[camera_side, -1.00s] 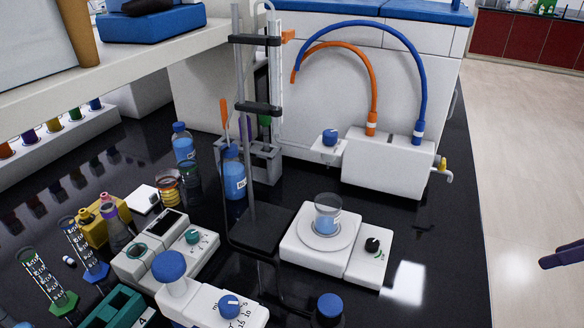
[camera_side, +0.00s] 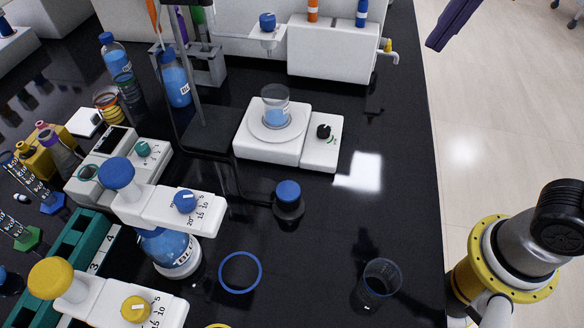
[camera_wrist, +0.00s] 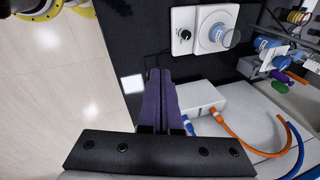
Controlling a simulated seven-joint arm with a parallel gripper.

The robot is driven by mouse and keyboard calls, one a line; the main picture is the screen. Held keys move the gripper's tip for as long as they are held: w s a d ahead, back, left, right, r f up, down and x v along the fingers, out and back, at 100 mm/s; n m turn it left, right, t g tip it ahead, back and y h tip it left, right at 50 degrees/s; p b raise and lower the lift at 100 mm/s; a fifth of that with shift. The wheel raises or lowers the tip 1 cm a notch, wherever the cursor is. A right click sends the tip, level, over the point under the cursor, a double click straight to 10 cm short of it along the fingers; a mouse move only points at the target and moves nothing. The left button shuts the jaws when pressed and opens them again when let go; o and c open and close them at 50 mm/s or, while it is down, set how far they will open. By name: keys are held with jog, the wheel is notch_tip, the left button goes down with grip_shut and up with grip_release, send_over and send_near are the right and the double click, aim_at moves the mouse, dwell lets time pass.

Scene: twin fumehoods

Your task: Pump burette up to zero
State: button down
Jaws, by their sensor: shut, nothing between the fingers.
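My gripper (camera_side: 437,40) has slim purple fingers pressed together. It hangs empty at the upper right in the side view, right of the white box with the hoses. In the wrist view my gripper (camera_wrist: 160,75) points up the picture with its fingers side by side. A beaker (camera_side: 275,106) of pale blue liquid sits on the white stirrer (camera_side: 322,158).
The white hose box (camera_side: 330,65) has a side tap near the bench's right edge. Dispenser bottles with blue (camera_side: 117,172) and yellow (camera_side: 50,275) caps fill the lower left. A glass beaker (camera_side: 380,281) stands at lower right. The bench right of the stirrer is clear.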

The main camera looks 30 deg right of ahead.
jog(key=w+a+g, duration=0.1)
jog(key=w+a, duration=0.3)
jog(key=a, duration=0.2)
jog(key=n+g+h, duration=0.1)
jog(key=n+g, duration=0.1)
send_over(289, 189)
notch_tip(289, 189, down, 7)
jog(key=shift+f, duration=0.15)
notch_tip(289, 189, down, 14)
jog(key=shift+r, duration=0.1)
